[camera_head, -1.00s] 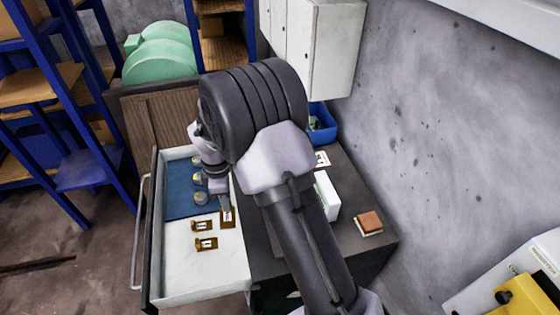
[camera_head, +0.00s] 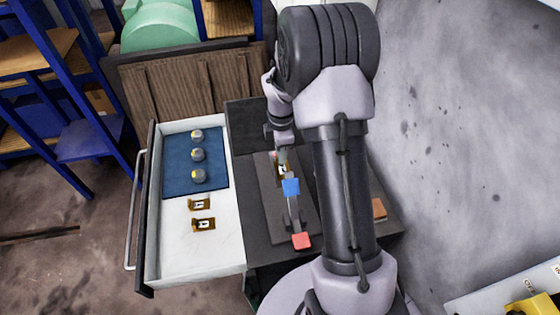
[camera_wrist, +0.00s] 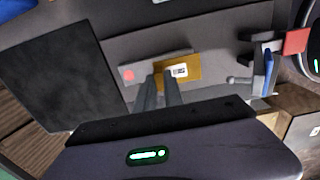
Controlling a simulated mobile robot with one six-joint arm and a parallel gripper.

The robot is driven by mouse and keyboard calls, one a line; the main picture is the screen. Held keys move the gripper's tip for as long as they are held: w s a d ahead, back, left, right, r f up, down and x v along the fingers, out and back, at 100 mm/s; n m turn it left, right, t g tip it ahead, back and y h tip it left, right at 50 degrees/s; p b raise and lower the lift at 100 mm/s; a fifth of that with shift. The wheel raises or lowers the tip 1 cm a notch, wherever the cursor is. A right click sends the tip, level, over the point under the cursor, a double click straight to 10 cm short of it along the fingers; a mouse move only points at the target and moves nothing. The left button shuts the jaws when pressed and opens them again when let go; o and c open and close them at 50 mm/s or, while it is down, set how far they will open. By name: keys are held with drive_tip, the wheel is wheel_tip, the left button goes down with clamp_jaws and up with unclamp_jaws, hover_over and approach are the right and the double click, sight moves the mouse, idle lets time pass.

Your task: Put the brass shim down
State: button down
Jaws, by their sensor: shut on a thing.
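My gripper (camera_wrist: 163,84) is shut on a brass shim (camera_wrist: 180,70), a small gold-brown plate with a white label. In the head view the shim (camera_head: 283,170) shows just below my gripper (camera_head: 281,156), over a grey fixture plate (camera_head: 268,200) on the dark bench top. In the wrist view the shim lies across or just above a light grey bar (camera_wrist: 112,75) with a red dot. I cannot tell whether the shim touches it. Two more brass shims, an upper one (camera_head: 201,204) and a lower one (camera_head: 203,224), lie in the open white drawer.
A lever with a blue block (camera_head: 291,186) and a red tip (camera_head: 302,241) stands close beside the shim. The drawer (camera_head: 190,265) also holds a blue mat (camera_head: 175,165) with three round knobs. A brown block (camera_head: 379,208) sits to the right, partly behind my arm.

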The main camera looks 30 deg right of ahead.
sight(283, 167)
wheel_tip(283, 167, down, 4)
drive_tip(key=shift+r+b, duration=0.2)
drive_tip(key=shift+b, duration=0.15)
drive_tip(key=shift+a+r, duration=0.1)
drive_tip(key=shift+r, duration=0.05)
drive_tip(key=c, duration=1.8)
unclamp_jaws()
drive_tip(key=shift+f, duration=0.2)
drive_tip(key=shift+c, duration=0.2)
drive_tip(key=o, duration=0.4)
